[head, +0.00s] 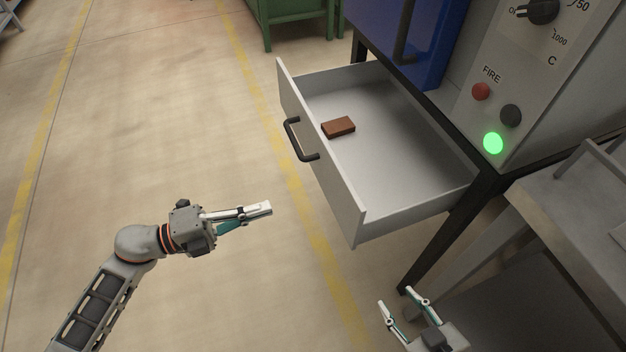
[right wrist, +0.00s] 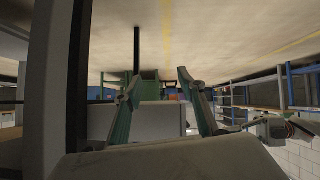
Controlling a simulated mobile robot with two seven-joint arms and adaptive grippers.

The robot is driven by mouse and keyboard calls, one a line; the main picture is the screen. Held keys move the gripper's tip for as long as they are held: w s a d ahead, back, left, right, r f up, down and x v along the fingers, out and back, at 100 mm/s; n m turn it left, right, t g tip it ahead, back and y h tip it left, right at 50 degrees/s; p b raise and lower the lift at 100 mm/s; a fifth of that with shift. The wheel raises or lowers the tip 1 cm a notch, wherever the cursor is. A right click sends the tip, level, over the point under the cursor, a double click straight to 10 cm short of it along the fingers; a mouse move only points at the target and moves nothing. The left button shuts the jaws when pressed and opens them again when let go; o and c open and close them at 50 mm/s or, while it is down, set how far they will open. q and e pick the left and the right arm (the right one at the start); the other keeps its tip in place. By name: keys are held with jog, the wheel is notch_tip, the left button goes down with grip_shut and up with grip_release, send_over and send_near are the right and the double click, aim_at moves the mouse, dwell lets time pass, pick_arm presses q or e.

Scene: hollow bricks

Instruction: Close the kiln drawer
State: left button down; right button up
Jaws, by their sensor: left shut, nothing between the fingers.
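The kiln drawer (head: 318,162) is pulled well out from under the blue kiln (head: 430,45) in the head view. Its black bar handle (head: 298,140) is on the front panel, which faces left. A reddish-brown brick (head: 338,127) lies inside the drawer near the front panel. My left gripper (head: 268,208) is shut and empty, left of the drawer front and below the handle in the picture, apart from both. My right gripper (head: 396,295) is open at the bottom of the head view, below the drawer. Its two fingers are spread in the right wrist view (right wrist: 155,80), with nothing between them.
The kiln panel has a black dial (head: 541,10), a red button (head: 481,91), a black button (head: 511,115) and a lit green lamp (head: 493,143). A grey bench (head: 570,215) stands at the right. The floor left of the drawer is clear.

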aim_at(335, 187)
pick_arm(q)
jog(key=x, duration=1.3)
jog(key=shift+s+b, duration=0.1)
jog(key=shift+b, duration=0.25)
jog(key=shift+d, duration=0.45)
pick_arm(e)
jog(key=shift+a, duration=0.15)
pick_arm(q)
jog(key=shift+w+d, duration=0.1)
jog(key=shift+w, duration=0.15)
pick_arm(e)
jog(key=shift+r, duration=0.1)
